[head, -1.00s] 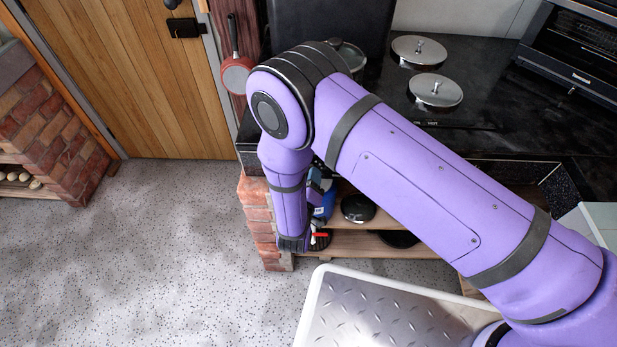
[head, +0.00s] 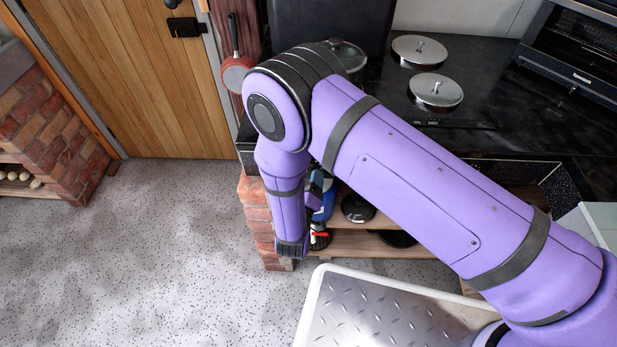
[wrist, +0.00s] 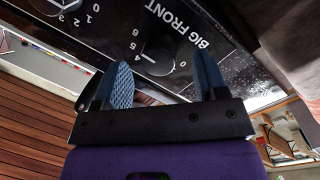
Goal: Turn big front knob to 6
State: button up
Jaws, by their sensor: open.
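The big front knob (wrist: 160,52) is a dark round knob on the black panel in the wrist view, beside the white words BIG FRONT. The numbers 4, 5 and 6 are printed on its left and a 0 on its lower right.
Another knob (wrist: 62,5) with its own numbers is at the top left of the wrist view. A brick plinth (head: 262,222) and shelf are below. Open floor (head: 150,250) lies left.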

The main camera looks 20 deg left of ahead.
jog(key=s, duration=0.9)
jog(key=shift+s+d, duration=0.15)
jog(key=shift+d, duration=0.2)
